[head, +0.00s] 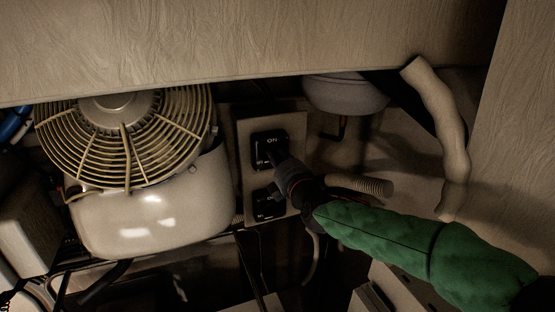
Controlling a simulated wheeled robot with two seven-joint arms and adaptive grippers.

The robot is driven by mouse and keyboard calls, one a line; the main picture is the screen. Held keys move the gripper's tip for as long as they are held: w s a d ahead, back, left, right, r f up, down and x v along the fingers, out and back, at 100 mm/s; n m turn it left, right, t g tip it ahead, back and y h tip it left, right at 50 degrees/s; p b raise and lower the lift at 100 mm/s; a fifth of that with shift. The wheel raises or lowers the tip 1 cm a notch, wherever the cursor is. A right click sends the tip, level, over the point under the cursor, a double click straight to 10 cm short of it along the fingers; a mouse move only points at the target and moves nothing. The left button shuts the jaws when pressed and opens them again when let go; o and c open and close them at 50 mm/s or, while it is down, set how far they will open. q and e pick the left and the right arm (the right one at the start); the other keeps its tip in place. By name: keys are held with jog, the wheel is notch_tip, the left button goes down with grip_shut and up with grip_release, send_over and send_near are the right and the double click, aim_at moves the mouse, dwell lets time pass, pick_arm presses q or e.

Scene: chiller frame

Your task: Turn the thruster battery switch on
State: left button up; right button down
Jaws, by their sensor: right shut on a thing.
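A pale panel (243,137) carries two black battery switches, one above the other. The upper switch (269,142) shows the label "ON" at its top. The lower switch (264,205) is partly covered by my gripper. My right gripper (279,162) comes in from the lower right in a green sleeve, with its tip at the lower part of the upper switch. It is shut on the knob there, but the knob and fingertips are dark and mostly hidden. Which switch is the thruster one I cannot read. My left gripper is not in view.
A white chiller unit with a round fan guard (125,125) stands left of the panel. A wooden board (240,40) overhangs the top. A beige hose (440,120) and a ribbed pipe end (360,185) are at the right. Cables run below.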

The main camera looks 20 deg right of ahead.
jog(key=shift+d+f+m+b, duration=0.15)
jog(key=shift+m+b, duration=1.35)
jog(key=shift+m, duration=3)
jog(key=shift+f+m+b, duration=0.15)
jog(key=shift+m+b, duration=1.3)
jog(key=shift+m, duration=3.05)
jog(key=c, duration=1.1)
grip_release()
jog(key=shift+s, duration=0.1)
